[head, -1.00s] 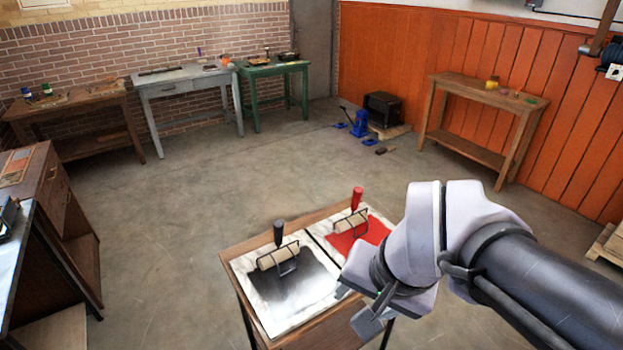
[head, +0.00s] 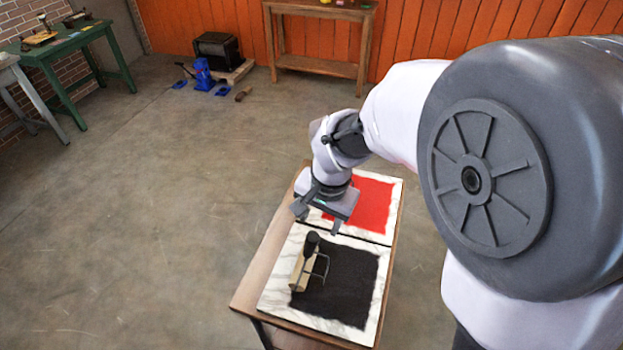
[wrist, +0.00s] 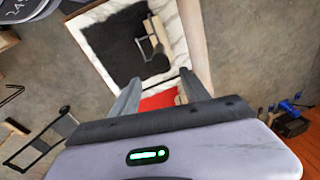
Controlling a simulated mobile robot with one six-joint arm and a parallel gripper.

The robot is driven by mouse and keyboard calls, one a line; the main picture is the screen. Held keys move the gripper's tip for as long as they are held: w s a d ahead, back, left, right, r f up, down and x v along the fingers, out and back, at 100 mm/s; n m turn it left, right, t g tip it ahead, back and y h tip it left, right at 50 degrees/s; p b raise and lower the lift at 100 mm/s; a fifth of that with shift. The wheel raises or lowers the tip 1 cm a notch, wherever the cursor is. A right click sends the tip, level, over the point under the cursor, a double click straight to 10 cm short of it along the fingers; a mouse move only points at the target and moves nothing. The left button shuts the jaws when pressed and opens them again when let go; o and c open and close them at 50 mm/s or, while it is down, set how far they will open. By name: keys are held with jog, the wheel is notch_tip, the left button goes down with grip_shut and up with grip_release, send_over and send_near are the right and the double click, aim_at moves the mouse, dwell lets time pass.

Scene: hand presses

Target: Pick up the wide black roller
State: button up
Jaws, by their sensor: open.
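The black-handled roller (head: 299,271) has a pale cylinder and a wire frame, and rests on the black ink patch of the nearer marble slab. Its black handle points up. In the wrist view the roller (wrist: 158,32) lies beyond the fingertips, near the slab's right edge. My gripper (head: 317,219) is open and empty. It hangs above the table, by the border between the black and red slabs, behind the roller and apart from it. In the wrist view my gripper's (wrist: 157,88) two fingers are spread. The red-handled roller is mostly hidden by my gripper.
The red-inked slab (head: 372,205) lies at the far end of the small wooden table (head: 262,275). A blue tool (head: 203,75) and a black box (head: 217,47) stand on the floor behind. The floor left of the table is clear.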

aim_at(313, 237)
jog(key=f, duration=0.3)
jog(key=shift+w+a, duration=0.2)
jog(key=f+b, duration=0.1)
jog(key=f, duration=0.1)
jog(key=a+f+b, duration=0.1)
jog(key=f, duration=0.2)
jog(key=shift+s+a+f+b, duration=0.1)
jog(key=shift+a+f+b, duration=0.05)
jog(key=shift+b, duration=0.15)
jog(key=shift+c, duration=0.5)
grip_shut()
